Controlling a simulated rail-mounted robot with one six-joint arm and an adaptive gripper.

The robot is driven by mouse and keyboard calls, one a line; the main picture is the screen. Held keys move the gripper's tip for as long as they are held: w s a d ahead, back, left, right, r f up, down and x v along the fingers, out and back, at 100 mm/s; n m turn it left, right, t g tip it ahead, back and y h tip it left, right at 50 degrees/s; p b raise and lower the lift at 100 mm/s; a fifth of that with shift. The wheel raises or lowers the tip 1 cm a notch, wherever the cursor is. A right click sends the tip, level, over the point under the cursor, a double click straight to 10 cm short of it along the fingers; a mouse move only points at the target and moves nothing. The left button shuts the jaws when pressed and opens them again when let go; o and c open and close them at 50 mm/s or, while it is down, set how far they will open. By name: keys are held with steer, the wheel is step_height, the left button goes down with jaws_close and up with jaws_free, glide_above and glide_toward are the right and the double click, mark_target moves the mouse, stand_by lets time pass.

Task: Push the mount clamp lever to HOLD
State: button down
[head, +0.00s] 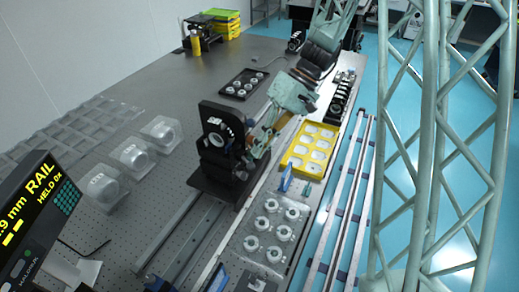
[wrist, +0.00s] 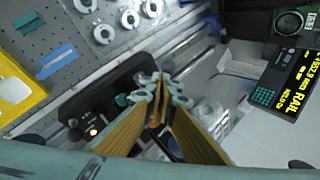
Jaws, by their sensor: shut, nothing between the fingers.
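The black mount (head: 217,142) stands upright on a dark base on the rail in the head view.
A display (head: 38,215) reading RAIL and HELD stands at the lower left. A yellow tray (head: 290,161) and a clear tray of white rings (head: 248,262) lie right of the rail. Clear domed cases (head: 130,153) stand to the left. A black tray (head: 232,93) lies behind.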

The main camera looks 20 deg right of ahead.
steer(key=shift+r, duration=0.1)
steer(key=s+p+v, duration=0.1)
steer(key=v, duration=1.2)
steer(key=shift+s+d+r+p, duration=0.25)
steer(key=shift+s+d+p, duration=0.15)
steer(key=shift+s+d, duration=0.05)
steer(key=shift+s, duration=0.1)
stand_by(0.3)
steer(key=s+a+r+t+h+b, duration=0.1)
steer(key=s+a+r+h+b, duration=0.3)
steer(key=s+r, duration=0.6)
steer(key=s+r+m+t+h, duration=0.1)
steer(key=s+t, duration=0.1)
steer(key=s, duration=0.8)
steer(key=s+a+r+m+t+h, duration=0.1)
steer(key=s+t, duration=0.1)
steer(key=s, duration=0.8)
steer(key=shift+s+a+m+t+h, duration=0.2)
steer(key=shift+s+m+t+h, duration=0.1)
steer(key=shift+h, duration=0.1)
steer(key=shift+r, duration=0.1)
